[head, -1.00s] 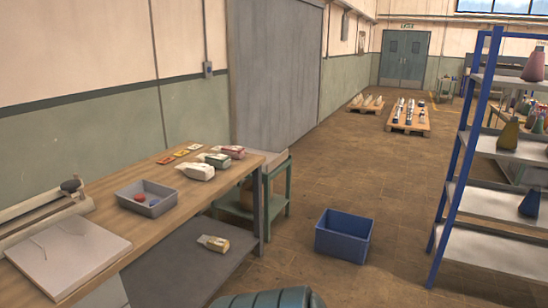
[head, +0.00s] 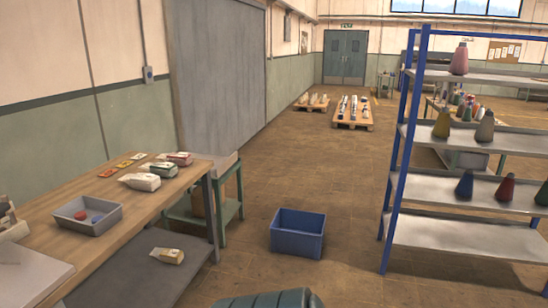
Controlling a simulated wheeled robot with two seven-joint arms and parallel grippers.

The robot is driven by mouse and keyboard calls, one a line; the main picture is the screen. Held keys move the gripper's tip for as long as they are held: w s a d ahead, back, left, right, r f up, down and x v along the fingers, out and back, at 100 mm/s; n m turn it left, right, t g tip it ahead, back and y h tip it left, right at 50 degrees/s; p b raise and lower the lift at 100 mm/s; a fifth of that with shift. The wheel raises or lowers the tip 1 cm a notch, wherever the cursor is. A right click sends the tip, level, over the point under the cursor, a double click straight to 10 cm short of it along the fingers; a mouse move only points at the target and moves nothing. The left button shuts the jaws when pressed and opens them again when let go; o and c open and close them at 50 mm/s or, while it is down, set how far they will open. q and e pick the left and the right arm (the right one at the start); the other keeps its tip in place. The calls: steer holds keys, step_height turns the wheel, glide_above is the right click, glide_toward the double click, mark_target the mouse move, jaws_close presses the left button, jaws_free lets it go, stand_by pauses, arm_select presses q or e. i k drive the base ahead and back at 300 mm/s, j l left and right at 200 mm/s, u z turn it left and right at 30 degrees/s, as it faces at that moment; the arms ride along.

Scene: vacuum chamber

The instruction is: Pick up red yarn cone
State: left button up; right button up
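A red yarn cone (head: 505,188) stands upright on a lower shelf of the metal rack at the right. A dark blue cone (head: 464,186) is on its left and a green cone (head: 542,194) is on its right, cut by the picture edge. A pink cone (head: 459,60) stands on the top shelf. An olive-yellow cone (head: 442,124) and a grey cone (head: 485,127) stand on the shelf between. Neither of my grippers is in view.
The rack has a blue frame (head: 398,150). A wooden workbench (head: 125,222) with a grey tray (head: 88,213) runs along the left.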

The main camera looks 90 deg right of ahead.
mark_target(505, 192)
steer(key=z, duration=4.3)
